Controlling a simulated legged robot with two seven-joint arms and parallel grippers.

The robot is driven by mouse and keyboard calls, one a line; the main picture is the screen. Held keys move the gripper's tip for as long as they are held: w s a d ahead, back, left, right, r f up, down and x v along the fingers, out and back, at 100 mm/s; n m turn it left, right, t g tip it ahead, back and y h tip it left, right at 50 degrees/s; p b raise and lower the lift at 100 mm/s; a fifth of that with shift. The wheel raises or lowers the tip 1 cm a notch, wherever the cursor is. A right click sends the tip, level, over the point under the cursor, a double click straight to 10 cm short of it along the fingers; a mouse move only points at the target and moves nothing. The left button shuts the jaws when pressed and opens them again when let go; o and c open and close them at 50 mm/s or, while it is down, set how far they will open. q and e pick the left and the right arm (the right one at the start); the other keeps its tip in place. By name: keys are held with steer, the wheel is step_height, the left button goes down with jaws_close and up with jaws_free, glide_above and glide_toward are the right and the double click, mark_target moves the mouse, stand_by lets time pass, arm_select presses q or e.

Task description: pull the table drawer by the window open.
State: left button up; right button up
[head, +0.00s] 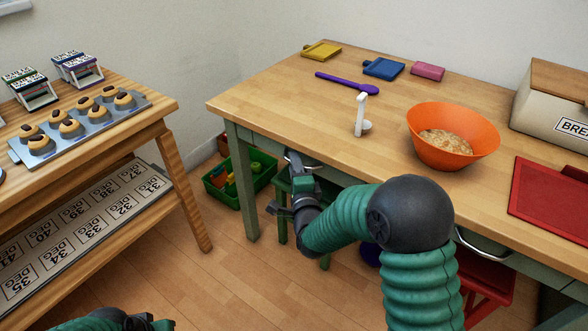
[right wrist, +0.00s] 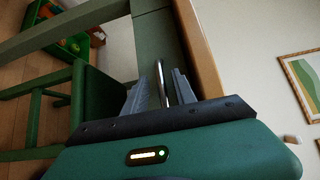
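The wooden table (head: 270,100) has a green drawer front (right wrist: 152,35) on its left part, which looks flush with the frame. Its metal bar handle (head: 305,162) is partly covered by my right gripper in the head view. In the right wrist view the handle (right wrist: 162,82) stands between the two fingers of my right gripper (right wrist: 160,78), with gaps visible beside it. The right fingers are apart and not closed on the bar. My left gripper (head: 135,320) shows only in part at the bottom left edge, away from the table; its fingers are unclear.
A second handle (head: 482,243) is on the right. A green stool (right wrist: 85,100) and green crate (head: 240,180) are below. A wooden shelf (head: 165,125) stands left.

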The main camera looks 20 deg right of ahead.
steer(key=shift+w, duration=0.55)
jaws_close()
steer(key=shift+s+f, duration=0.1)
steer(key=shift+f, duration=0.05)
stand_by(0.9)
